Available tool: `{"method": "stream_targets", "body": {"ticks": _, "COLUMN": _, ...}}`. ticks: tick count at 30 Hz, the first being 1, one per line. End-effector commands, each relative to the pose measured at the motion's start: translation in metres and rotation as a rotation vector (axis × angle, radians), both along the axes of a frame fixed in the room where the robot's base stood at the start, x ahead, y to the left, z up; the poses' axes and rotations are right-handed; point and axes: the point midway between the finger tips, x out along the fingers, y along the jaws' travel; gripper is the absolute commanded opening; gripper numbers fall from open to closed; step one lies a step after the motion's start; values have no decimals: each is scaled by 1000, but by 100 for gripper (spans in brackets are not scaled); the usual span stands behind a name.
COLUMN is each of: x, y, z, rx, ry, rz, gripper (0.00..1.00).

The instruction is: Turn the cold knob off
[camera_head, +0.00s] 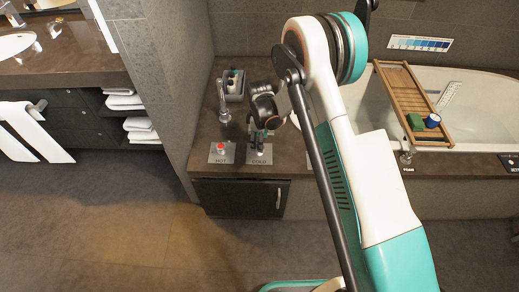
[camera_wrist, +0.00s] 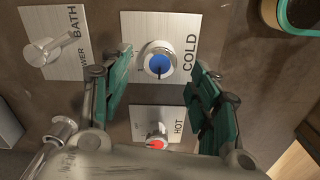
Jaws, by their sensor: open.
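The cold knob (camera_wrist: 158,63) is a round metal knob with a blue cap on a silver plate marked COLD, seen in the wrist view. My gripper (camera_wrist: 161,66) is open, with one green finger on each side of the knob and visible gaps between. In the head view my gripper (camera_head: 258,137) points down over the COLD plate (camera_head: 261,160) and hides most of the knob. The hot knob (camera_wrist: 156,144), with a red cap, is close by; it also shows in the head view (camera_head: 220,146).
A silver lever on a BATH plate (camera_wrist: 45,50) is beside the cold plate in the wrist view. A faucet (camera_head: 224,108) and a grey caddy (camera_head: 234,85) stand behind on the counter. The bathtub (camera_head: 470,90) with a wooden tray (camera_head: 402,80) is at the right.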

Motion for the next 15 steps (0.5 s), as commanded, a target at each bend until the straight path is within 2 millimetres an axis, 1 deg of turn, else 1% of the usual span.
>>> {"method": "stream_targets", "body": {"ticks": 1, "x": 0, "y": 0, "z": -13, "rx": 0, "ry": 0, "rz": 0, "gripper": 56}}
{"method": "stream_targets", "body": {"ticks": 6, "x": 0, "y": 0, "z": -34, "rx": 0, "ry": 0, "rz": 0, "gripper": 56}}
{"method": "stream_targets", "body": {"ticks": 10, "x": 0, "y": 0, "z": -43, "rx": 0, "ry": 0, "rz": 0, "gripper": 56}}
{"method": "stream_targets", "body": {"ticks": 15, "x": 0, "y": 0, "z": -45, "rx": 0, "ry": 0, "rz": 0, "gripper": 56}}
